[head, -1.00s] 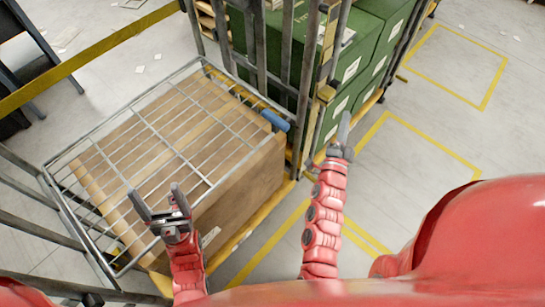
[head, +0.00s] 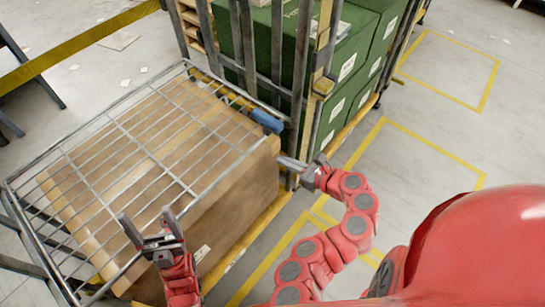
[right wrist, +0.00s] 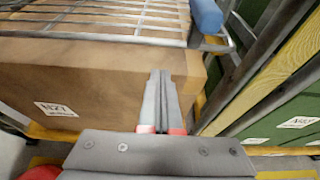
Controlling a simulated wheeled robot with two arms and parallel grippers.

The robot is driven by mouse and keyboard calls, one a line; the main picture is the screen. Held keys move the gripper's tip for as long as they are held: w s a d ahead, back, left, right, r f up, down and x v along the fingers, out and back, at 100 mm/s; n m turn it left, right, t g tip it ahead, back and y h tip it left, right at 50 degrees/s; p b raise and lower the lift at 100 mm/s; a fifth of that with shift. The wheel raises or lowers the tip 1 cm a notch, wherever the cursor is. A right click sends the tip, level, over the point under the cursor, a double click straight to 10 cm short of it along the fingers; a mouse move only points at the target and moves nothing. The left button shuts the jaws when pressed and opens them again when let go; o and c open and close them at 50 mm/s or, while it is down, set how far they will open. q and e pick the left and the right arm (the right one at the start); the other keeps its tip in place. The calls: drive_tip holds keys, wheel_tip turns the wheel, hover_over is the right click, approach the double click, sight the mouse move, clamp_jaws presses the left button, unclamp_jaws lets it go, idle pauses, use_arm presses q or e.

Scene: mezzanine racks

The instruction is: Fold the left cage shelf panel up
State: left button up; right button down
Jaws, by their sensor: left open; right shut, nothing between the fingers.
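The wire shelf panel (head: 97,122) is a grey metal grid lying folded down, roughly flat over a large cardboard box (head: 238,195). A blue grip (head: 267,121) sits on the panel's right corner; it also shows at the top of the right wrist view (right wrist: 206,15). My left gripper (head: 147,217) is open and empty, over the panel's near edge in the picture. My right gripper (head: 283,162) is shut and empty, beside the box's right corner and below the blue grip. In the right wrist view its closed fingers (right wrist: 161,90) point at the box; contact is unclear.
Upright grey cage posts (head: 248,45) stand just behind the blue grip, with green crates (head: 345,65) beyond. A yellow beam (head: 85,45) crosses the upper left. The floor at right, with yellow lines (head: 430,150), is clear.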

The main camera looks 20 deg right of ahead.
drive_tip(key=x, duration=0.9)
drive_tip(key=shift+w+a, duration=0.1)
drive_tip(key=shift+w, duration=0.1)
